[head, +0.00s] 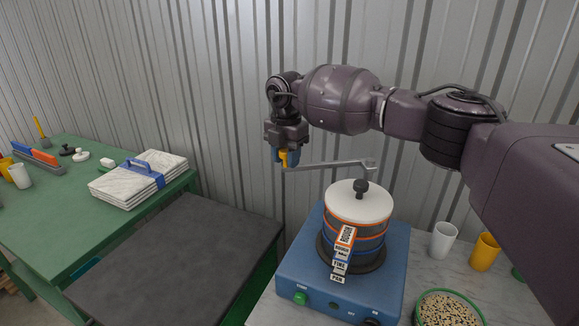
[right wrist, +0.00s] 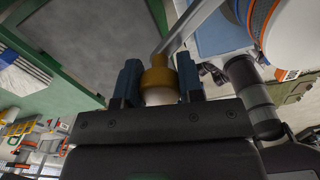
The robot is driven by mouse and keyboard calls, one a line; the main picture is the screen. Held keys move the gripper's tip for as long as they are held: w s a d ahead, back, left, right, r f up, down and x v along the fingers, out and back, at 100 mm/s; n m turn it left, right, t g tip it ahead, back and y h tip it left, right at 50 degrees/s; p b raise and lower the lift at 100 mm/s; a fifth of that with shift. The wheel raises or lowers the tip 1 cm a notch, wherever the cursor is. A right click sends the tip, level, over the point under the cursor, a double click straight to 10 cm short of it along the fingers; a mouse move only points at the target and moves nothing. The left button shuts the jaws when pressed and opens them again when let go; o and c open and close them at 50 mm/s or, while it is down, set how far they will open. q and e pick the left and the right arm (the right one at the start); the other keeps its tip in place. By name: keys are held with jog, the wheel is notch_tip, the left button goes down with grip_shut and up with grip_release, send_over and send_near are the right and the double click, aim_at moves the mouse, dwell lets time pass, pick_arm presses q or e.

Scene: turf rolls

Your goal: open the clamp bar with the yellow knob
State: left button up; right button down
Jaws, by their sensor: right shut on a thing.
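The clamp bar (head: 325,166) is a grey metal bar above the sieve stack, joined at its right end to a post. Its yellow knob (head: 291,157) is at the left end, partly hidden by my right gripper (head: 283,157). In the right wrist view the yellow knob (right wrist: 158,78) sits between the two dark blue fingers, and the bar (right wrist: 184,30) runs up and right from it. My right gripper is shut on the knob. The bar's left part is swung out left of the stack's white lid (head: 358,202). My left gripper is not in view.
The sieve stack stands on a blue shaker base (head: 300,272) on a pale bench. A white cup (head: 443,239), a yellow cup (head: 485,252) and a green-rimmed bowl of grains (head: 448,309) are to its right. A green table (head: 50,205) with folded bags (head: 135,180) is left.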

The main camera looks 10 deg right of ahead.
pick_arm(q)
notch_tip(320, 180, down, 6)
jog(key=b, duration=0.6)
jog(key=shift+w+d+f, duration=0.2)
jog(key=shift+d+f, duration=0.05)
pick_arm(e)
jog(key=w+d+m, duration=0.3)
jog(key=w+m, duration=0.2)
jog(key=w, duration=0.4)
jog(key=shift+d, duration=0.3)
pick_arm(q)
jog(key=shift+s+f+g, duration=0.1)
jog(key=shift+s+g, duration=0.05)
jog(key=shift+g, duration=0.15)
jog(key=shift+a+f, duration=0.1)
pick_arm(e)
jog(key=c, duration=0.8)
grip_release()
jog(key=shift+o, duration=0.2)
